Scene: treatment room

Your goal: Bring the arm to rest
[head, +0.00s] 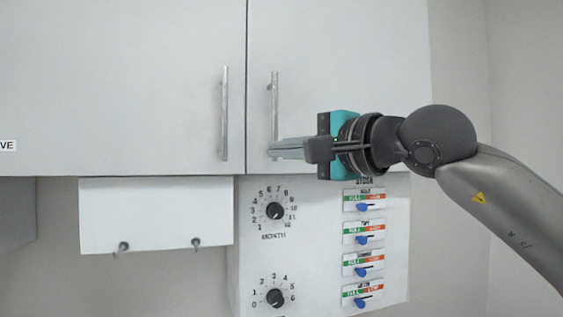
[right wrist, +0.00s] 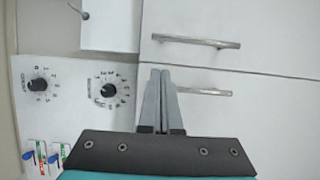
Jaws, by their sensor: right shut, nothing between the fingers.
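My right gripper (head: 272,150) is shut and empty. In the head view it points left in front of the lower end of the right cabinet door's handle (head: 275,108). In the right wrist view the two fingers (right wrist: 160,75) lie together, with nothing between them. The same handle (right wrist: 204,91) shows beside the fingertips there; whether they touch it I cannot tell. My right arm (head: 500,200) reaches in from the right edge. My left gripper is not in view.
White cabinet doors (head: 120,80) fill the back, both closed, with a second handle (head: 224,113). Below hangs a panel with a month dial (head: 274,211), a lower dial (head: 275,298) and several blue sliders (head: 362,239). A white board (head: 155,215) with two hooks is to its left.

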